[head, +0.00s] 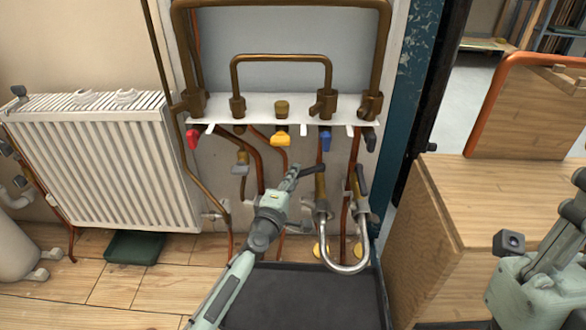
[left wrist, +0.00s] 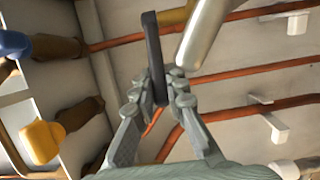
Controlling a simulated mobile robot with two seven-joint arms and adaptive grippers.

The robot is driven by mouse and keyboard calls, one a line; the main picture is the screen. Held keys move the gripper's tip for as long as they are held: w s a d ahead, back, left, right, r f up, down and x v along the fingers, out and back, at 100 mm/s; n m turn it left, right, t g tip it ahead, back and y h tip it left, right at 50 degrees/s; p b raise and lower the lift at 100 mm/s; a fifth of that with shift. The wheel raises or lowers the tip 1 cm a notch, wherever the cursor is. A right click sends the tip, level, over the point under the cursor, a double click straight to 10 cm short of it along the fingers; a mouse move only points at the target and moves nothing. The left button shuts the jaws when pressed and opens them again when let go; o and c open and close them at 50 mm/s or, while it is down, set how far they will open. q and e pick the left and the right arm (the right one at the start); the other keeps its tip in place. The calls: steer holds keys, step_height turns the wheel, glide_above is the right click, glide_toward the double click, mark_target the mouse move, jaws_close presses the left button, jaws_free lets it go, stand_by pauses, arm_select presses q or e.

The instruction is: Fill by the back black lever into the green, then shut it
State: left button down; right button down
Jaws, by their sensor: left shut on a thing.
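A black lever (head: 309,170) sits on a brass valve (head: 320,190) at the upper left end of a silver U-shaped hose (head: 345,268). My left gripper (head: 293,177) is shut on this lever. In the left wrist view the black lever (left wrist: 152,50) stands between the fingertips (left wrist: 160,92), with the silver hose (left wrist: 203,32) just right of it. A second black lever (head: 362,180) is at the hose's right end, apart from my gripper. My right gripper (head: 562,235) is partly in view at the right edge; its fingertips are unclear. I see no gauge face.
Red (head: 193,137), yellow (head: 280,138) and blue (head: 326,140) valve handles hang under the white shelf (head: 260,111). A dark tray (head: 300,300) lies below the hose. A white radiator (head: 100,160) is left, with a dark green tray (head: 137,247) under it. A wooden cabinet (head: 500,210) stands right.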

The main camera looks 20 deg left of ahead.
arm_select(q)
steer(key=c, duration=1.5)
jaws_free()
steer(key=shift+c, duration=0.2)
steer(key=s, duration=1.2)
steer(key=shift+a, duration=0.25)
